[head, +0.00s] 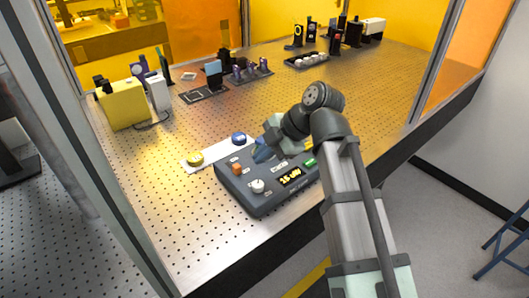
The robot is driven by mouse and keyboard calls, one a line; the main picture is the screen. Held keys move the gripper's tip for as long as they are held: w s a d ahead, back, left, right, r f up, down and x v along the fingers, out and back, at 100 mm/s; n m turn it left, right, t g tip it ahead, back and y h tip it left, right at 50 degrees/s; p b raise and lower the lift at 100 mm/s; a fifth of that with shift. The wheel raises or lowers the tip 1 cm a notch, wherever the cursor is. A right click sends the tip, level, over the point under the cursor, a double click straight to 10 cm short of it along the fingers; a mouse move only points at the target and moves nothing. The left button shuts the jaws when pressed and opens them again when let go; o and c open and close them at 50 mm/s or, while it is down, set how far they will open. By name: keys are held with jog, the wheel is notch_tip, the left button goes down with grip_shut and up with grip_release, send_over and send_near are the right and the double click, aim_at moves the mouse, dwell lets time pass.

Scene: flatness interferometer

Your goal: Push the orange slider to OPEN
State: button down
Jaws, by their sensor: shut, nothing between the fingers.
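The dark control box (266,202) sits near the front edge of the perforated table. The orange slider (237,169) stands on the left part of its top face. My gripper (257,158) is shut and empty. In this view it appears at the back of the box, just right of the orange slider, with a small gap in the picture between them. I cannot tell its height above the box. The slider's label is too small to read.
The box also carries a white knob (257,186), a lit display (290,177) and a green button (309,162). A white strip (212,158) with yellow and blue round pieces lies behind. A yellow block (123,105) and optics stand farther back.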

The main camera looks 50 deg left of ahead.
aim_at(237, 177)
jog(key=shift+x, duration=3.5)
jog(key=shift+a, duration=2.75)
jog(key=shift+r, duration=0.1)
jog(key=v, duration=1)
jog(key=shift+d, duration=0.25)
jog(key=shift+w, duration=0.2)
